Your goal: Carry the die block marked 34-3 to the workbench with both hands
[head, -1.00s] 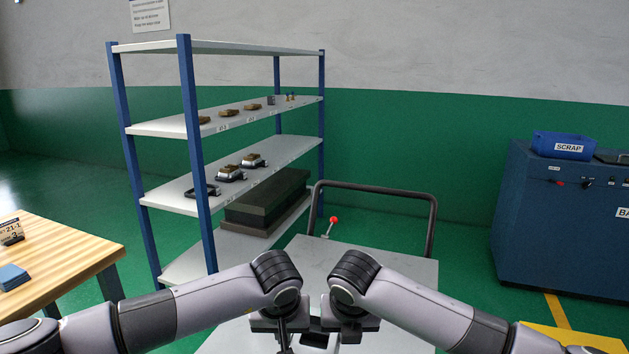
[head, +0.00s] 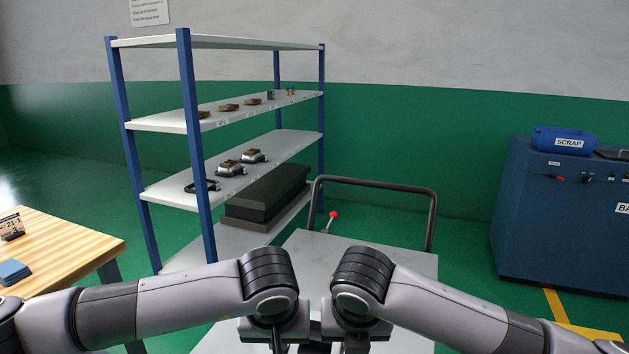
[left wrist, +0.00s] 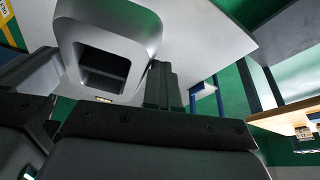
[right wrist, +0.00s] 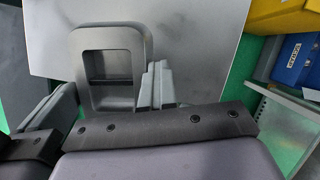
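My left gripper (head: 275,330) and right gripper (head: 355,333) hang side by side, low over the trolley, a narrow gap between them. Their fingertips are cut off in the head view. A dark thing (head: 315,338) shows partly in the gap; I cannot read any mark on it. Each wrist view shows a grey rounded part with a dark recess, in the left wrist view (left wrist: 110,55) and in the right wrist view (right wrist: 110,70). I cannot tell whether it is gripped. No 34-3 mark is legible. The wooden workbench (head: 65,255) stands at left.
A blue-posted shelf rack (head: 190,123) holds several small blocks, a black frame (head: 203,186) and a large dark block (head: 265,198). The grey trolley (head: 400,262) has a black push bar (head: 380,184) and a red-knobbed lever (head: 333,214). A blue cabinet (head: 555,225) carries a scrap bin (head: 563,142).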

